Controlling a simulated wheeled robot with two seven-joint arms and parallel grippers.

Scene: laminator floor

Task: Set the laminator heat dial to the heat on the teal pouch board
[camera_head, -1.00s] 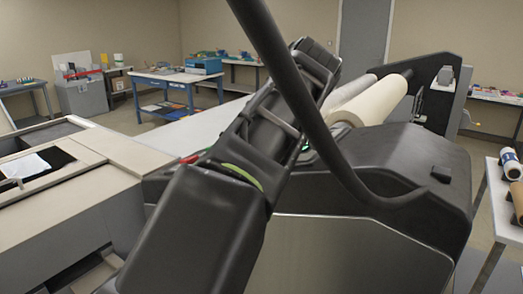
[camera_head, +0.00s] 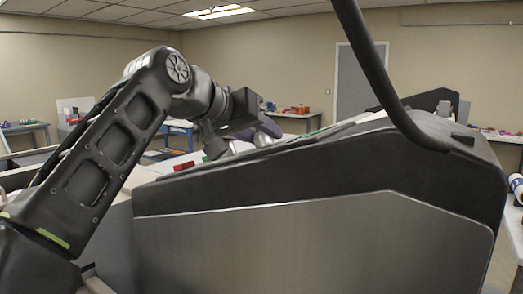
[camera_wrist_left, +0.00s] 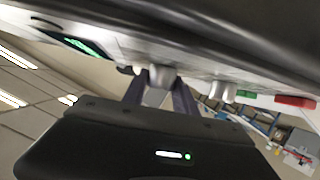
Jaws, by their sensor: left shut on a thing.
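The laminator (camera_head: 320,240) is a large black and steel machine filling the right of the head view. My left arm reaches over its top panel from the left. My left gripper (camera_head: 266,128) is shut on a silver dial knob (camera_head: 262,139). In the wrist view the dark fingers (camera_wrist_left: 160,95) sit on either side of this knob (camera_wrist_left: 162,76). I cannot make out the teal pouch board. My right gripper is out of view.
A green-lit display (camera_wrist_left: 84,46) lies on one side of the held knob. A green button (camera_wrist_left: 246,93) and a red button (camera_wrist_left: 295,101) lie on the other. A black bar or cable (camera_head: 378,70) crosses the head view. Worktables (camera_head: 296,116) stand far behind.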

